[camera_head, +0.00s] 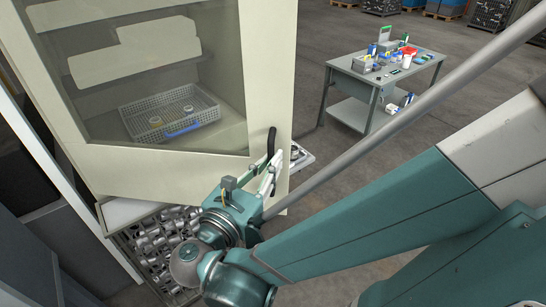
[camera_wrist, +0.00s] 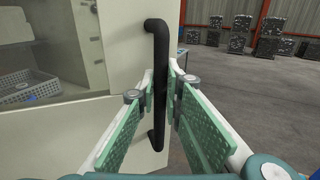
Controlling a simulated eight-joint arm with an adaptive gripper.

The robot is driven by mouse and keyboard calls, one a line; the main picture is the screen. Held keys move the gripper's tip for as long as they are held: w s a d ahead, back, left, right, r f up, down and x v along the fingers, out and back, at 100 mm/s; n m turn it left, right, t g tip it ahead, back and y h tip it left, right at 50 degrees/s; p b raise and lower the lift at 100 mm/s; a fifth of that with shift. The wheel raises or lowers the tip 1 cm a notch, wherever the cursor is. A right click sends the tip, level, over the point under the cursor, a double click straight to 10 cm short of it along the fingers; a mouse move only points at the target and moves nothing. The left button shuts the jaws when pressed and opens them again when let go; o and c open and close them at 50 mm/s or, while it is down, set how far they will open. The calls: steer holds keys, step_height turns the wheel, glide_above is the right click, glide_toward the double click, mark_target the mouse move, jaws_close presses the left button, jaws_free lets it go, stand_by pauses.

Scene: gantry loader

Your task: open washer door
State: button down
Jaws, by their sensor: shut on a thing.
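The washer door (camera_head: 268,60) is a cream panel with a large window, filling the upper left of the head view. Its cream face also shows in the wrist view (camera_wrist: 122,50). The black upright door handle (camera_head: 271,143) is near the door's right edge and also shows in the wrist view (camera_wrist: 156,40). My gripper (camera_head: 268,168) is shut on the handle, its green pads (camera_wrist: 160,90) on either side of the bar. I cannot tell whether the door stands ajar.
A grey wire basket (camera_head: 170,112) with small parts shows through the window. A crate of metal parts (camera_head: 158,245) is below the door. A grey table (camera_head: 385,72) with assorted items stands at the back right. Open floor lies between.

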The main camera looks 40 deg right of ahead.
steer(key=v, duration=0.2)
steer(key=shift+s+a+r, duration=0.1)
steer(key=shift+s+a, duration=0.1)
steer(key=shift+s, duration=0.05)
stand_by(0.3)
steer(key=c, duration=2.5)
jaws_free()
steer(key=shift+o, duration=0.2)
steer(key=shift+s, duration=0.1)
steer(key=shift+d, duration=0.1)
steer(key=shift+s, duration=0.1)
steer(key=v, duration=0.7)
steer(key=shift+a, duration=0.25)
